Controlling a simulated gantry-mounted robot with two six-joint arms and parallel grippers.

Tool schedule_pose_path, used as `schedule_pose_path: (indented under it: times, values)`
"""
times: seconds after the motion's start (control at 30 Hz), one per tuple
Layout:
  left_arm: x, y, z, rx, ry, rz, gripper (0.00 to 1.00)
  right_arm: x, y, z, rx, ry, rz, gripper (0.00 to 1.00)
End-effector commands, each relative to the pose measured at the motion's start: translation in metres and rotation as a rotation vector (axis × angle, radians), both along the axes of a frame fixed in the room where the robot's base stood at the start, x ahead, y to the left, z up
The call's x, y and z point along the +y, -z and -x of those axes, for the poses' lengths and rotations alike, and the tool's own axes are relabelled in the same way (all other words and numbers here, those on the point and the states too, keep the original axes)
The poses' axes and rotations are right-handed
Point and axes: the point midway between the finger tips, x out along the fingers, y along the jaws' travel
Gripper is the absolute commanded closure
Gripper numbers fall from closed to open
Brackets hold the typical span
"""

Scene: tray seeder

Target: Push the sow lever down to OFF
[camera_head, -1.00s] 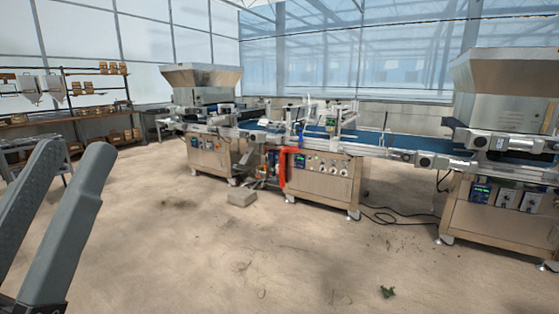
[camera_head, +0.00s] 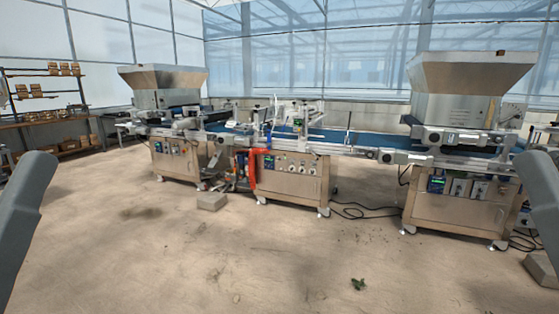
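The sow lever is too small to make out from here. The tray seeder line stands across the room, well beyond my reach. Its middle cabinet (camera_head: 290,180) carries a small display and several knobs. The right cabinet (camera_head: 455,208) has a lit display (camera_head: 436,184) and two pale switch plates (camera_head: 468,188) under a large steel hopper (camera_head: 470,75). A grey part of my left arm shows at the left edge and one of my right arm at the right edge. No gripper fingers can be made out.
A left hopper unit (camera_head: 165,85) stands at the far end of the line. A grey block (camera_head: 211,201) and a dark cable (camera_head: 350,211) lie on the floor. Another block (camera_head: 543,270) lies at right. The sandy floor (camera_head: 230,260) ahead is mostly clear.

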Motion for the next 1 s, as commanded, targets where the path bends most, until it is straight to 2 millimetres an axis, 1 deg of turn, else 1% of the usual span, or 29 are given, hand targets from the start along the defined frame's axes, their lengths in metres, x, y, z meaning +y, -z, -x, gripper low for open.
schedule_pose_path:
  times: [0.03, 0.07, 0.17, 0.2, 0.27, 0.3, 0.37, 0.4, 0.47, 0.5, 0.57, 0.6, 0.67, 0.7, 0.77, 0.8, 0.87, 0.9, 0.97, 1.0]
  values:
    - [0.000, -0.022, 0.000, -0.001, 0.000, 0.000, 0.50, 0.000, -0.022, 0.000, -0.001, 0.000, 0.000, 0.93]
    - [0.000, -0.032, 0.000, -0.001, 0.000, 0.000, 0.50, 0.000, -0.032, 0.000, -0.001, 0.000, 0.000, 0.99]
    - [0.000, -0.075, 0.000, -0.001, 0.000, 0.000, 0.50, 0.000, -0.075, 0.000, -0.001, 0.000, 0.000, 1.00]
    - [0.000, -0.095, 0.000, -0.001, 0.000, 0.000, 0.50, 0.000, -0.095, 0.000, -0.001, 0.000, 0.000, 1.00]
    - [0.000, -0.129, 0.000, -0.002, 0.000, 0.000, 0.50, 0.000, -0.129, 0.000, -0.002, 0.000, 0.000, 1.00]
    - [0.000, -0.152, 0.000, -0.002, 0.000, 0.000, 0.50, 0.000, -0.152, 0.000, -0.002, 0.000, 0.000, 1.00]
    - [0.000, -0.186, 0.000, -0.002, 0.000, 0.000, 0.50, 0.000, -0.186, 0.000, -0.002, 0.000, 0.000, 1.00]
    - [0.000, -0.208, 0.000, -0.002, 0.000, 0.000, 0.50, 0.000, -0.208, 0.000, -0.002, 0.000, 0.000, 1.00]
    - [0.000, -0.241, 0.000, -0.002, 0.000, 0.000, 0.50, 0.000, -0.241, 0.000, -0.002, 0.000, 0.000, 1.00]
    - [0.000, -0.263, 0.000, -0.002, 0.000, 0.000, 0.50, 0.000, -0.263, 0.000, -0.002, 0.000, 0.000, 1.00]
    - [0.000, -0.295, 0.000, -0.002, 0.000, 0.000, 0.50, 0.000, -0.295, 0.000, -0.002, 0.000, 0.000, 1.00]
    - [0.000, -0.317, 0.000, -0.001, 0.000, 0.000, 0.50, 0.000, -0.317, 0.000, -0.001, 0.000, 0.000, 1.00]
    - [0.000, -0.349, 0.000, -0.001, 0.000, 0.000, 0.50, 0.000, -0.349, 0.000, -0.001, 0.000, 0.000, 1.00]
    - [0.000, -0.371, 0.000, -0.001, 0.000, 0.000, 0.50, 0.000, -0.371, 0.000, -0.001, 0.000, 0.000, 1.00]
    - [0.000, -0.404, 0.000, -0.001, 0.000, 0.000, 0.50, 0.000, -0.404, 0.000, -0.001, 0.000, 0.000, 1.00]
    - [0.000, -0.425, 0.000, -0.001, 0.000, 0.000, 0.50, 0.000, -0.425, 0.000, -0.001, 0.000, 0.000, 1.00]
    - [0.000, -0.458, 0.000, -0.001, 0.000, 0.000, 0.50, 0.000, -0.458, 0.000, -0.001, 0.000, 0.000, 1.00]
    - [0.000, -0.480, 0.000, -0.001, 0.000, 0.000, 0.50, 0.000, -0.480, 0.000, -0.001, 0.000, 0.000, 1.00]
    - [0.000, -0.512, 0.000, -0.001, 0.000, 0.000, 0.50, 0.000, -0.512, 0.000, -0.001, 0.000, 0.000, 1.00]
    - [0.000, -0.533, 0.000, -0.001, 0.000, 0.000, 0.50, 0.000, -0.533, 0.000, -0.001, 0.000, 0.000, 1.00]
